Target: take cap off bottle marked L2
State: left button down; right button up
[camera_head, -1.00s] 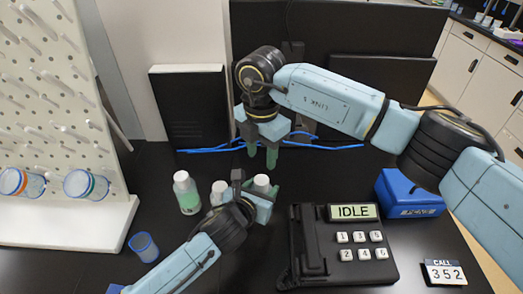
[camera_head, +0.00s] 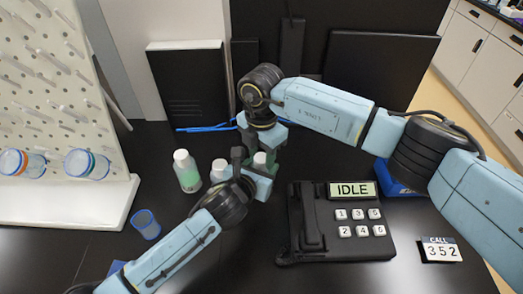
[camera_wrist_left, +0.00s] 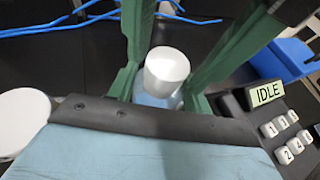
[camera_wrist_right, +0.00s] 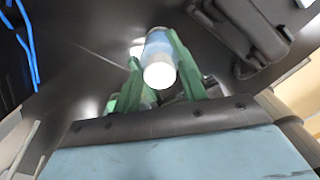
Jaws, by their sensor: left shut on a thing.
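A white-capped bottle (camera_head: 260,158) stands on the black table between the fingers of my left gripper (camera_head: 256,172), which is shut on its body. Its white cap (camera_wrist_left: 166,68) sticks up clear of the fingers in the left wrist view. My right gripper (camera_head: 268,140) points down from above, its fingers open on either side of this bottle; the cap also shows between them in the right wrist view (camera_wrist_right: 159,75). No bottle marking is readable.
A black device reading IDLE (camera_head: 345,222) stands to the right, with a CALL 352 card (camera_head: 440,249) beyond it. A blue box (camera_head: 391,178) is partly behind my right arm. Blue cable lies behind.

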jog(key=c, duration=0.7)
jog(key=n, duration=1)
jog(key=o, duration=1)
jog(key=shift+o, duration=0.2)
jog(key=shift+r, duration=0.1)
